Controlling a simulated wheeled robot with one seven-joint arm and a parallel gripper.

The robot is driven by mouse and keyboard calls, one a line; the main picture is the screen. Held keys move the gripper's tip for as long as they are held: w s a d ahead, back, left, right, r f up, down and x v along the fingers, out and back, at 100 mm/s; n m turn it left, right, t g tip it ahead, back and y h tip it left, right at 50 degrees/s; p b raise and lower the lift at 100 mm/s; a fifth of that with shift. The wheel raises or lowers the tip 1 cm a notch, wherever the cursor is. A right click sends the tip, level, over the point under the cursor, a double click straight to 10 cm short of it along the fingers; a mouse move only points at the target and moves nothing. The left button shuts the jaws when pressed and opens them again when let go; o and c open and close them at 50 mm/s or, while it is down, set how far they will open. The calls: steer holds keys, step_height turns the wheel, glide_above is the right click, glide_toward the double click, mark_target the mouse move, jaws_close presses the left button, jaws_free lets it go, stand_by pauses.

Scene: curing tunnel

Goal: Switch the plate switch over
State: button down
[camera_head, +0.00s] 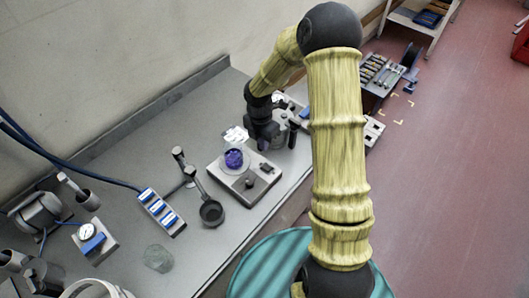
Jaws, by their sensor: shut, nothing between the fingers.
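A grey plate unit (260,193) stands on the bench in the middle of the head view, with a glass vessel of purple contents (234,158) on it. A small dark raised part (267,168), which looks like the plate switch, sits on its right side. A round dark knob (250,183) is at its front. Which way the switch is set is too small to tell. My gripper (266,144) is shut and empty, pointing down just behind the plate unit. Its fingertips are dark and small, so I cannot tell whether they touch anything.
A dark cup on a stand (211,212) and a block with blue rockers (160,212) stand left of the plate unit. A gauge box (95,240) and a clear glass piece (157,258) are farther left. The bench's back strip is clear.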

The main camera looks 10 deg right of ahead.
steer(key=shift+w+a+r+b, duration=0.1)
steer(key=shift+r+b, duration=0.05)
steer(key=shift+r, duration=1)
steer(key=shift+w+a+r+b, duration=0.1)
steer(key=shift+r+b, duration=0.05)
steer(key=shift+r, duration=0.95)
steer(key=shift+d+r+p, duration=0.1)
steer(key=shift+p, duration=0.3)
steer(key=s+p, duration=0.1)
steer(key=p, duration=0.1)
steer(key=shift+s+d+p, duration=0.15)
steer(key=shift+d+p, duration=0.15)
steer(key=shift+d, duration=0.1)
